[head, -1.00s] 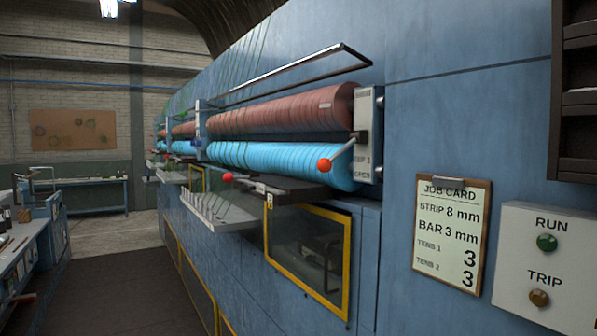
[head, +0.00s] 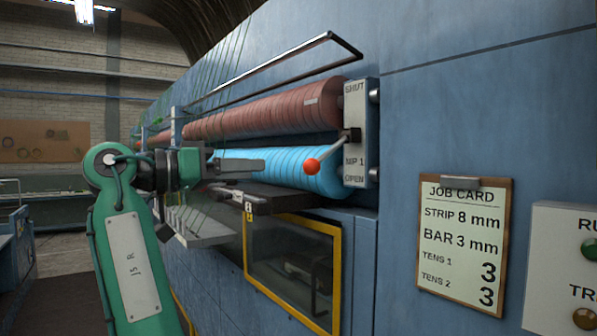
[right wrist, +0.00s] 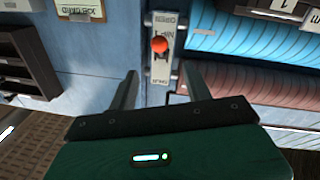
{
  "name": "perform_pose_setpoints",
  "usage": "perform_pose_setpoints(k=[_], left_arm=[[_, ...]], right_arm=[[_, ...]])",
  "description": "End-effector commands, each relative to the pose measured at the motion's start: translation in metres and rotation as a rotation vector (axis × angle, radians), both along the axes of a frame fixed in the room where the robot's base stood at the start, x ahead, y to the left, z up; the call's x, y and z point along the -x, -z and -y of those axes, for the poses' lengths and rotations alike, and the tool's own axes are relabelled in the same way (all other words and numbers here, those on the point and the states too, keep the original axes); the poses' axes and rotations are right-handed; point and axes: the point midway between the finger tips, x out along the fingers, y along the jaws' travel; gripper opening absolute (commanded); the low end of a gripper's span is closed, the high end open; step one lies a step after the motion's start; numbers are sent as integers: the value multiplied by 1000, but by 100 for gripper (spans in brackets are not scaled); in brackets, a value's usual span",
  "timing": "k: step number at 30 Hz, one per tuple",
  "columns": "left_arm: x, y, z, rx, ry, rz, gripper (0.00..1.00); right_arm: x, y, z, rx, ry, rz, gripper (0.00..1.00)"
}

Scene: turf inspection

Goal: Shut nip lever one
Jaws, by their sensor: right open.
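Nip lever one is a short metal lever with a red ball knob (head: 312,166). It runs from a pivot on a pale plate (head: 355,158) marked SHUT at the top, NIP 1, and OPEN at the bottom. The knob hangs lower than the pivot, toward the left. My right gripper (head: 255,178) is open and empty, left of the knob and apart from it. In the right wrist view the knob (right wrist: 160,45) shows beyond the gap between the two spread fingers (right wrist: 157,75), near its middle. My left gripper is not in view.
Red-brown rollers (head: 265,115) and blue rollers (head: 285,167) lie behind the lever. A metal bar frame (head: 270,75) juts out above them. A dark ledge (head: 270,198) and a yellow-framed window (head: 293,262) are below. A job card (head: 463,240) hangs at the right.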

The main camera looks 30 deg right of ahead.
Motion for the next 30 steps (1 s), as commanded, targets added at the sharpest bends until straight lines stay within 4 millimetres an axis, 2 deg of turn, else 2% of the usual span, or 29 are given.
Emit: perform_pose_setpoints(k=[5,15,19,24,30], left_arm=[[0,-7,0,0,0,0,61],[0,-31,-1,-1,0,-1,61],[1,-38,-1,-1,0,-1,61],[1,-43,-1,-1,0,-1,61],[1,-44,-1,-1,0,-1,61]], right_arm=[[1,-2,18,-5,2,2,50],[4,-4,89,-1,2,0,50],[5,-3,112,-1,2,0,50],[5,-2,130,-1,0,0,50],[5,0,137,1,0,0,50]])
